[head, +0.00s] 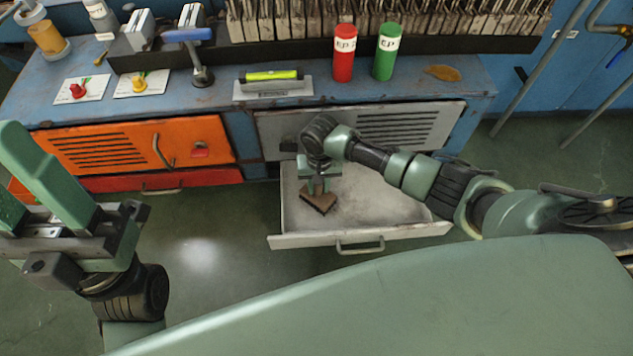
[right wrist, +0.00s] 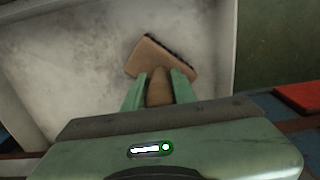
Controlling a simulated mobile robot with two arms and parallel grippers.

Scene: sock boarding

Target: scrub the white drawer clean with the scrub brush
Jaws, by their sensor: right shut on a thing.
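The white drawer (head: 375,205) is pulled open below the grey cabinet front, and its floor has grey smudges. It also shows in the right wrist view (right wrist: 75,75), with dark stains on its pale floor. My right gripper (head: 318,187) reaches down into the left part of the drawer. It is shut on the handle of the scrub brush (head: 319,203), which has a brown block and dark bristles. In the right wrist view the brush block (right wrist: 165,60) lies just beyond the fingertips. I cannot tell whether the bristles touch the floor. My left gripper (head: 8,165) is open and empty at the far left.
The blue workbench (head: 210,95) carries red (head: 344,55) and green (head: 387,53) canisters, a level with a yellow-green top (head: 271,78) and a blue-handled tool (head: 195,50). An orange cabinet door (head: 130,147) is left of the drawer. Floor is clear in front.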

